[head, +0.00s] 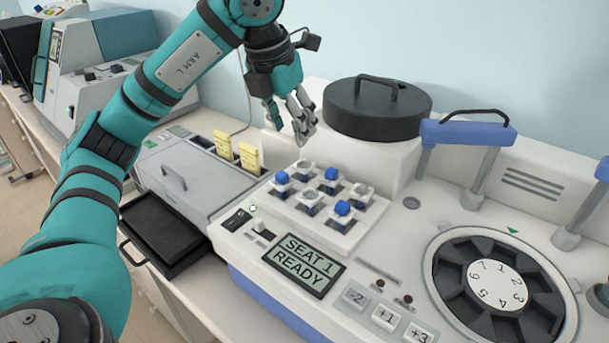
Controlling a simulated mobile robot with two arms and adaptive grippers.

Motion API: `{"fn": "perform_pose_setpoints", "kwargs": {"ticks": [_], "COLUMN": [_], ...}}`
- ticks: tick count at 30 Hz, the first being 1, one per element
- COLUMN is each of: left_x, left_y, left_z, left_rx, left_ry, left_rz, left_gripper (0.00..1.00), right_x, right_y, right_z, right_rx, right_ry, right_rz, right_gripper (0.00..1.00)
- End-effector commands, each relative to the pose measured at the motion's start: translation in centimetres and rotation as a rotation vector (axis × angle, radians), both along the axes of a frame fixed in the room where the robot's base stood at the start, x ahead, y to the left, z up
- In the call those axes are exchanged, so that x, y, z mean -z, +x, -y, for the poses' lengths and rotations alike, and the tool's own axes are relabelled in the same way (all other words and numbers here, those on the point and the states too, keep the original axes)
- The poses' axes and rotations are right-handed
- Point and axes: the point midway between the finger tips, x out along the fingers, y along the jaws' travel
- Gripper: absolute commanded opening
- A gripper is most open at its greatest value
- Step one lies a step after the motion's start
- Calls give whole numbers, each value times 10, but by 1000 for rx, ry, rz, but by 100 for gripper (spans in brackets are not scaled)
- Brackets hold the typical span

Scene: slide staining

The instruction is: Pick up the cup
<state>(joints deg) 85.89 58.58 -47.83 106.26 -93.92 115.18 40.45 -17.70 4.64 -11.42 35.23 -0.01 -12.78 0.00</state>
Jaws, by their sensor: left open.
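Several small cups stand in a white rack on the machine's top. Some have blue tops, such as the left one (282,179), the back one (331,175) and the front right one (343,209). Others have pale tops, such as the front one (308,195) and the right one (362,190). Which one is meant by the cup, I cannot tell. My left gripper (303,120) is open and empty, pointing down above the back of the rack, apart from the cups. My right gripper is not in view.
A black round lid (376,112) with a handle is just right of my left gripper. A numbered rotor (497,287) is at the right, near a blue-handled frame (468,132). A display (304,264) reads "SEAT 1 READY". A black drawer (165,235) stands open at the left.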

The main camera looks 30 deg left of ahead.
Motion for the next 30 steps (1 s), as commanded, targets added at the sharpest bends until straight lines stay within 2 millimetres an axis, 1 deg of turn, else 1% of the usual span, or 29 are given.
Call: {"fn": "perform_pose_setpoints", "kwargs": {"ticks": [1,5,7,11,16,20,21,24,27,30], "left_x": [15,38,44,55,66,83,90,101,106,107], "left_y": [3,10,14,17,22,30,32,36,37,38], "left_z": [1,1,0,0,0,-2,-2,-1,-1,-1], "left_rx": [2,2,0,-1,0,0,0,-1,0,0], "left_ry": [-2,-1,0,1,0,1,1,0,1,1], "left_rz": [-6,-6,-4,-1,-5,-6,-5,-3,0,1], "left_gripper": [47,47,47,47,47,47,47,47,47,47], "right_x": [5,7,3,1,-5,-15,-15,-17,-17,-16], "right_y": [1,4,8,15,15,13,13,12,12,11], "right_z": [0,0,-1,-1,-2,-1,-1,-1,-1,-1], "right_rx": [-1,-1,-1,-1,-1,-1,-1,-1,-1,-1], "right_ry": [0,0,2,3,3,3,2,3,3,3], "right_rz": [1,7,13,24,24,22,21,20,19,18], "right_gripper": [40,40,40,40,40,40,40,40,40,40]}}
